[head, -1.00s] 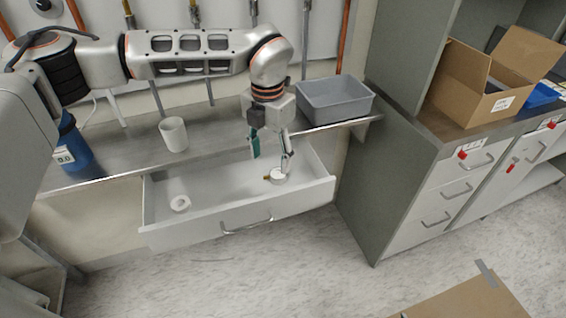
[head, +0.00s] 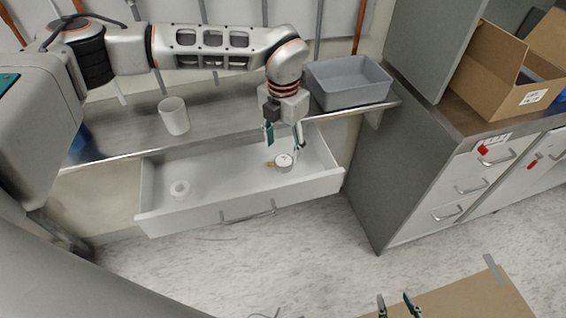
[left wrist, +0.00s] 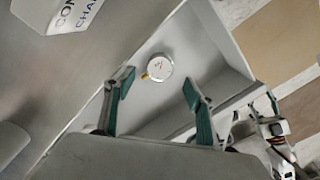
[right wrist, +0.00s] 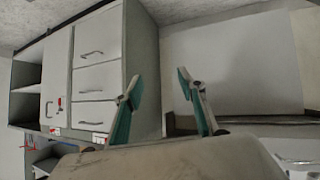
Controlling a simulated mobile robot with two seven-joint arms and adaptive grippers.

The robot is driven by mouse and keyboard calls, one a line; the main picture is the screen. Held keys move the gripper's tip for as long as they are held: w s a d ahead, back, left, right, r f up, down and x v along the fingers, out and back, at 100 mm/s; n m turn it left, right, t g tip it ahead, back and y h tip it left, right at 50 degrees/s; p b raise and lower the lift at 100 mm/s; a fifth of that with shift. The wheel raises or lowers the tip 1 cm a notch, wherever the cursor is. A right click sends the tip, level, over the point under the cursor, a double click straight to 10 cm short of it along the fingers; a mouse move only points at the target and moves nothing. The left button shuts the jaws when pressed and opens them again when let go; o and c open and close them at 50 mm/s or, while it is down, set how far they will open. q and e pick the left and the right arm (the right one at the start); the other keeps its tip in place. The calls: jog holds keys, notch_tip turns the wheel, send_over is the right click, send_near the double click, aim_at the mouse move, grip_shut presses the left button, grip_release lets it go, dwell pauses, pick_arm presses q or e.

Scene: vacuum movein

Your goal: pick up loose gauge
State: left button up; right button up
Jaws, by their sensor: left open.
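The loose gauge (head: 284,163) is a small round white-faced disc with a brass stem. It lies in the right part of the open drawer (head: 225,198). My left gripper (head: 284,143) points down into the drawer just above and behind the gauge, open and empty. In the left wrist view the gauge (left wrist: 160,67) lies beyond the gap between the two green-padded fingertips (left wrist: 158,88), apart from both. My right gripper (head: 397,303) shows at the bottom edge, away from the drawer. Its fingers (right wrist: 158,83) are open and empty in the right wrist view.
A white cup (head: 174,116) and a grey bin (head: 347,84) stand on the metal counter (head: 120,128) above. A grey cabinet (head: 385,180) stands right of the drawer. A cardboard box (head: 455,300) is at bottom right.

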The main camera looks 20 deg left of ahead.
aim_at(283, 161)
pick_arm(q)
notch_tip(283, 161, down, 5)
jog(key=shift+f+b, duration=0.2)
jog(key=shift+b, duration=0.1)
jog(key=c, duration=1.2)
jog(key=shift+r, duration=0.15)
jog(key=shift+c, duration=0.2)
